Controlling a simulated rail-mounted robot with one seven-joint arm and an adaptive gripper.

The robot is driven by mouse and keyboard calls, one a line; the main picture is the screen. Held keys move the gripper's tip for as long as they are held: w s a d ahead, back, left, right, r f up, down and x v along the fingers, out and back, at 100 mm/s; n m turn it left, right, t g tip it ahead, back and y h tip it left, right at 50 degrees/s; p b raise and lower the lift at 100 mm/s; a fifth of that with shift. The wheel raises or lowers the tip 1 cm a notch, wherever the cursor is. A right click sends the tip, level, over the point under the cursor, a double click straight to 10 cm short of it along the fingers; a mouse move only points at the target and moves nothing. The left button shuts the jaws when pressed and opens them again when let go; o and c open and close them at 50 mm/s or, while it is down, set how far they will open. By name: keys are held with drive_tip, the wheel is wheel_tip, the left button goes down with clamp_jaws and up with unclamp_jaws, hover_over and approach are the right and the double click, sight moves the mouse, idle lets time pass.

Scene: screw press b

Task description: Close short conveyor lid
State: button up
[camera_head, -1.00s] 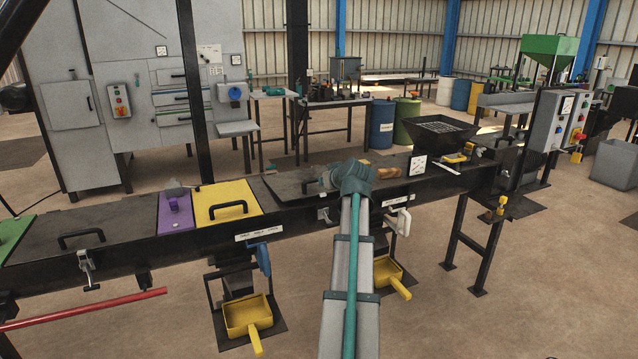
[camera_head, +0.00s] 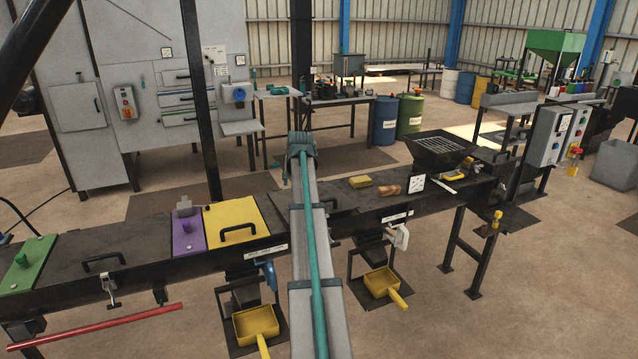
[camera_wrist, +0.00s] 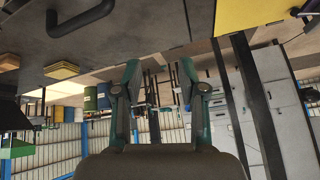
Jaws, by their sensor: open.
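A dark flat conveyor lid with a black handle lies right of a yellow lid (camera_head: 230,213) that has its own black handle. My arm hides much of the dark lid in the head view. In the wrist view, which looks upside down, the dark lid (camera_wrist: 125,28) and its handle (camera_wrist: 82,22) are at the upper left, and the yellow lid (camera_wrist: 245,14) is at the upper right. The dark lid looks flat; I cannot tell if it is fully seated. My gripper (camera_wrist: 160,68) is open and empty, apart from the handle.
A yellow sponge (camera_head: 360,181) and a wooden-looking block (camera_head: 390,190) lie on the conveyor, right of my arm. A purple lid (camera_head: 187,232) is left of the yellow one. A black post (camera_head: 206,110) stands behind.

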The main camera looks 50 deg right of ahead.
drive_tip(key=s+d+m+g+p, duration=0.1)
drive_tip(key=s+d+m+g, duration=0.15)
drive_tip(key=m, duration=0.45)
drive_tip(key=s+d+m+g+p, duration=0.15)
drive_tip(key=m+g, duration=0.25)
drive_tip(key=m, duration=0.4)
drive_tip(key=p+x, duration=0.2)
drive_tip(key=x, duration=0.8)
drive_tip(key=shift+s+d+p, duration=0.15)
drive_tip(key=shift+p, duration=0.15)
clamp_jaws()
